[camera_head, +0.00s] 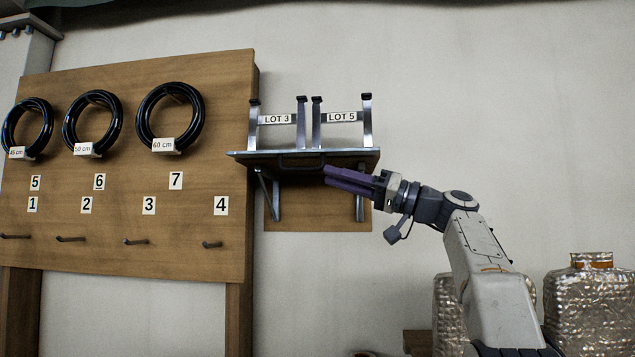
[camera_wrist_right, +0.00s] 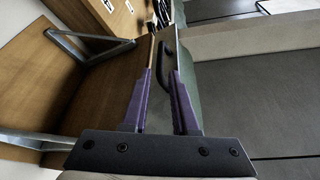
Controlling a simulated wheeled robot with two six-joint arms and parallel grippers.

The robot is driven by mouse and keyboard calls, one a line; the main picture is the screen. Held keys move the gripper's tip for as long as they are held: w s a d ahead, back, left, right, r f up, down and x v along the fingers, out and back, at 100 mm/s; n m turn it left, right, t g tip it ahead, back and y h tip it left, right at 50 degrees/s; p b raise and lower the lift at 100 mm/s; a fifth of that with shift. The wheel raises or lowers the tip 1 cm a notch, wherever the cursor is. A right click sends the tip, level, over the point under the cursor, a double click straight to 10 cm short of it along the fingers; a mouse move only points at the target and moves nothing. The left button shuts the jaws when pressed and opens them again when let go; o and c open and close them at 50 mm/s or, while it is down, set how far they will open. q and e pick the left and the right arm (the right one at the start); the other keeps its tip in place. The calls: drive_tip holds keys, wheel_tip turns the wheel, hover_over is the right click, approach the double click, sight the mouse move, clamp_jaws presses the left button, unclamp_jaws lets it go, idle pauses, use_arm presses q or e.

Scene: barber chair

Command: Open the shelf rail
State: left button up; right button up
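The shelf (camera_head: 250,153) is on the wall right of the pegboard, with a dark bar handle (camera_head: 301,162) along its front edge. Two metal-post holders labelled LOT 3 (camera_head: 277,119) and LOT 5 (camera_head: 342,117) stand on top. My right gripper (camera_head: 327,176) has purple fingers, with tips just below the handle's right end. In the right wrist view the fingers (camera_wrist_right: 164,78) are apart, and the dark curved handle (camera_wrist_right: 161,65) shows in the gap between the tips. I cannot tell whether they touch it. My left gripper is not in view.
The wooden pegboard (camera_head: 125,215) at left carries several black hose coils (camera_head: 170,117) and lower pegs. A metal bracket (camera_head: 276,203) is under the shelf. Silver foil-wrapped containers (camera_head: 592,305) stand at lower right. The wall right of the shelf is clear.

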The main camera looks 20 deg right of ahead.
drive_tip(key=v, duration=0.3)
drive_tip(key=shift+s+d+b, duration=0.2)
drive_tip(key=shift+d+b, duration=0.05)
drive_tip(key=shift+b, duration=0.1)
